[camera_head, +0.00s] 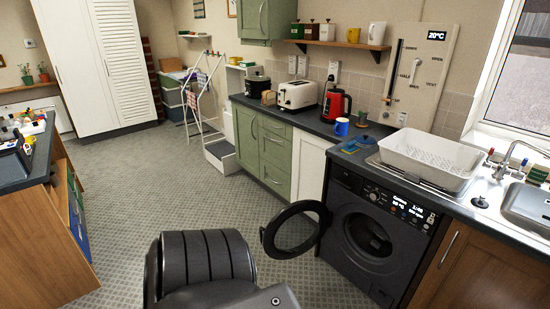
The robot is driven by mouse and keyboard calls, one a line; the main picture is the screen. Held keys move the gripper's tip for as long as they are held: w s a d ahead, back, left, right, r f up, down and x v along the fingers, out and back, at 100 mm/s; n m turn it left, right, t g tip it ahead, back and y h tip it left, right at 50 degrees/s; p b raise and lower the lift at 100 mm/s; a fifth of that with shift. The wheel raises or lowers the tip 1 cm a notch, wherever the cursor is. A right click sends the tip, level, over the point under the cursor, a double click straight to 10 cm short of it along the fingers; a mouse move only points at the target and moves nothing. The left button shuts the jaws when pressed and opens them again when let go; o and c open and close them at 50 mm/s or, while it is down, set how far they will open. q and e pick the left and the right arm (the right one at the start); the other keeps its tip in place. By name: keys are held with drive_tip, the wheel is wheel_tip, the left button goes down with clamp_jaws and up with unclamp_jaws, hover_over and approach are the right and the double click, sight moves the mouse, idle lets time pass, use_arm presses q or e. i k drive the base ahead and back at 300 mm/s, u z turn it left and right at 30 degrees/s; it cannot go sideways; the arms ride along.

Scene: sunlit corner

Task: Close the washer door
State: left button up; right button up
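The black washer (348,195) stands under the worktop at the right, between a white cabinet front and a brown wooden cupboard. Its round door (312,207), a black ring with a see-through middle, is wide open and swung out to the left of the drum opening (368,240). The opening shows a dark inside. The washer's display is lit above it. Neither of my grippers is in view, and nothing is seen touching the door. A dark ribbed body at the bottom centre, seemingly part of me, is close to the door's left side.
Patterned floor (150,190) is clear left of the door. A white dish rack (430,160) stands on the worktop above the washer, beside the sink (527,203). A wooden island unit (45,230) is at the left. Green cabinets (262,150) stand behind.

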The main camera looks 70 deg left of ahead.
sight(297, 228)
drive_tip(key=k, duration=0.8)
drive_tip(key=u, duration=2.55)
drive_tip(key=i, duration=4.4)
drive_tip(key=z, duration=3.5)
